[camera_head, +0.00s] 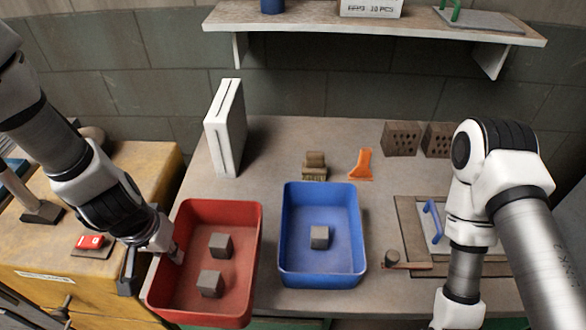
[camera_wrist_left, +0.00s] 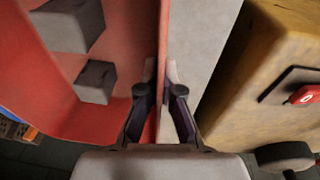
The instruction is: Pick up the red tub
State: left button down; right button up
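The red tub (camera_head: 252,270) stands at the front left of the table, its left side by the table's edge, with two grey blocks inside, (camera_head: 220,245) and (camera_head: 210,283). My left gripper (camera_head: 178,255) is at the tub's left wall. In the left wrist view the two fingers (camera_wrist_left: 161,75) lie on either side of the red tub's wall (camera_wrist_left: 163,30), close together and shut on it, one inside and one outside. No clear gap shows under the tub. The right gripper is out of the picture; only my right arm shows.
A blue tub (camera_head: 287,215) with one grey block stands just right of the red tub. A white panel-like object (camera_head: 225,130), an orange piece (camera_head: 361,165) and hollow bricks (camera_head: 402,138) are behind. A yellow cabinet (camera_head: 60,265) stands left. A shelf (camera_head: 300,22) hangs above.

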aim_at(191, 240)
pick_arm(q)
jog(key=shift+s+r, duration=0.25)
jog(key=shift+w+r, duration=0.1)
jog(key=w+p, duration=0.3)
jog(key=w, duration=0.2)
jog(key=shift+w+d, duration=0.15)
jog(key=shift+w, duration=0.15)
jog(key=w+p, duration=0.2)
jog(key=w, duration=0.1)
jog(key=w+p, duration=0.3)
jog(key=w+f+p, duration=0.1)
jog(key=w+p, duration=0.2)
jog(key=shift+d, duration=0.15)
jog(key=shift+w+f, duration=0.2)
jog(key=shift+w, duration=0.15)
jog(key=shift+w+f+p, duration=0.25)
jog(key=shift+f+p, duration=0.05)
jog(key=shift+p, duration=0.05)
notch_tip(191, 240, down, 3)
jog(key=shift+s+r+b, duration=0.1)
jog(key=shift+r+b, duration=0.1)
jog(key=shift+b, duration=0.2)
jog(key=shift+f, duration=0.4)
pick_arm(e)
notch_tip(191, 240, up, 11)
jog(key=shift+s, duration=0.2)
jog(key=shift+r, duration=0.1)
